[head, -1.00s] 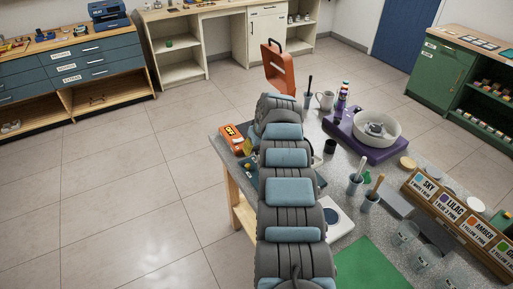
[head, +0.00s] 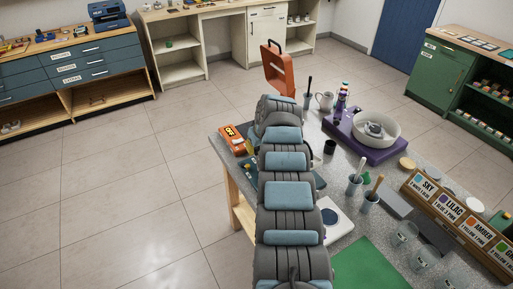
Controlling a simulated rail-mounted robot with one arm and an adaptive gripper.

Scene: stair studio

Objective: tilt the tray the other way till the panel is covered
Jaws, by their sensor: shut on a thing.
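My arm runs up the middle of the head view and hides much of the table behind it. My gripper is not visible; it is hidden beyond the arm. A dark teal, flat thing (head: 249,171), perhaps the tray, shows beside the arm, with small yellow and green bits at its edge. Most of it is hidden, so I cannot tell its tilt or whether anything touches it. No panel can be picked out for sure. A white square plate with a dark round face (head: 330,216) lies just right of the arm.
On the grey table, an orange box (head: 232,138) lies left of the arm. To the right are a purple wheel base with a white bowl (head: 377,127), cups with brushes, a label rack (head: 460,222) and a green mat (head: 370,265).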

